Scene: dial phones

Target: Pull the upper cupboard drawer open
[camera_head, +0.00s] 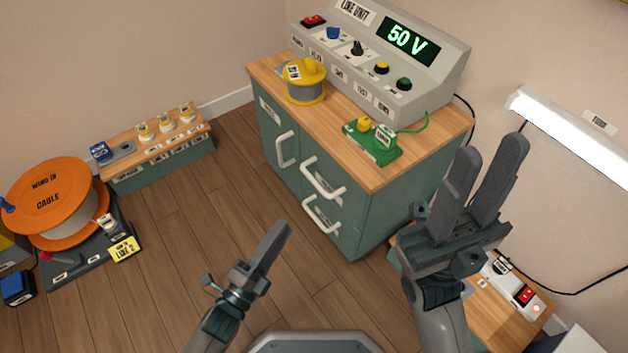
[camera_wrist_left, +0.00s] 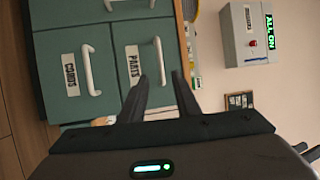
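The green cupboard (camera_head: 355,232) has a wooden top. Its upper drawer (camera_head: 335,160) looks shut, its front flush with the cupboard, and has a white bar handle (camera_head: 322,182). In the left wrist view the upper drawer (camera_wrist_left: 134,40) appears sideways with a PARTS label, and its handle (camera_wrist_left: 160,62) lies ahead, in line with the gap between my fingertips. My left gripper (camera_head: 275,236) is seen edge-on in the head view, in front of and below the drawers. The left wrist view shows its fingers (camera_wrist_left: 162,88) apart, with nothing held. My right gripper (camera_head: 494,146) is open and empty, right of the cupboard.
A lower drawer handle (camera_head: 322,216) sits just below, and a door handle (camera_head: 285,150) to the left. A line unit (camera_head: 370,65), yellow reel (camera_head: 306,90) and green board (camera_head: 373,146) stand on the cupboard. The floor (camera_head: 210,225) before it is clear.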

